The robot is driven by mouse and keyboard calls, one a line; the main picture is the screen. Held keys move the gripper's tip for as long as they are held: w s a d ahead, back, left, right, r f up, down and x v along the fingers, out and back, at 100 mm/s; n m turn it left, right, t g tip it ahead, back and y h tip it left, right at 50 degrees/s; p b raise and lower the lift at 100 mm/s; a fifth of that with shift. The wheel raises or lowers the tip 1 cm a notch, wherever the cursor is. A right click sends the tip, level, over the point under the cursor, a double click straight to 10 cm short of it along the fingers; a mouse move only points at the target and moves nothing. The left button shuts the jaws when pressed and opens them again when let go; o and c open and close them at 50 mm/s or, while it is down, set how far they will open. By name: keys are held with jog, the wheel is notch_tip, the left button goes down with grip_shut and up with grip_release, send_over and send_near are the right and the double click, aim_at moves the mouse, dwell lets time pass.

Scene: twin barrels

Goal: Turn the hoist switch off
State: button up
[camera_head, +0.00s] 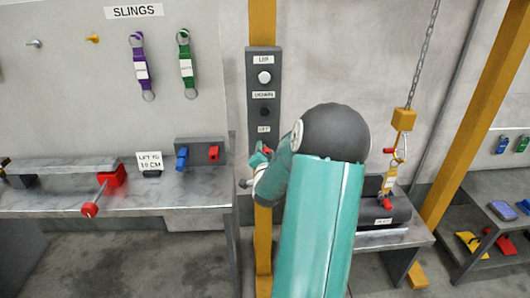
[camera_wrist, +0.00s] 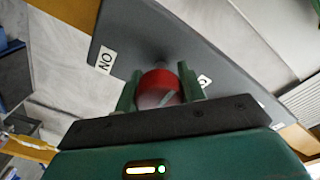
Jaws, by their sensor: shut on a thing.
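In the wrist view a round red knob (camera_wrist: 158,88), the hoist switch, sits on a grey panel (camera_wrist: 112,28) between the two green fingers of my gripper (camera_wrist: 160,92). The fingers are shut on its sides. A label reading ON, upside down, lies left of the knob; a second label on the right is mostly hidden by a finger. In the head view the grey control box (camera_head: 263,84) is on a yellow post, with a white button above a dark one and an OFF label below. My gripper (camera_head: 261,156) is at its lower part; my arm hides much of the switch.
A hoist chain with a yellow block (camera_head: 403,120) and hook hangs at right, above a dark cylinder (camera_head: 385,211) on a bench. A left bench (camera_head: 60,199) carries a red clamp and small blocks. Purple and green slings hang on the wall. A yellow pillar (camera_head: 480,110) stands at right.

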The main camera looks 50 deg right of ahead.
jog(key=n, duration=0.3)
jog(key=shift+a+n, duration=0.1)
jog(key=shift+n, duration=0.2)
jog(key=n, duration=0.5)
jog(key=shift+n, duration=0.3)
jog(key=n, duration=0.4)
jog(key=shift+n, duration=0.4)
jog(key=shift+n+t, duration=0.3)
jog(key=shift+n, duration=1.9)
jog(key=shift+s, duration=0.1)
jog(key=o, duration=1)
jog(key=shift+c, duration=0.2)
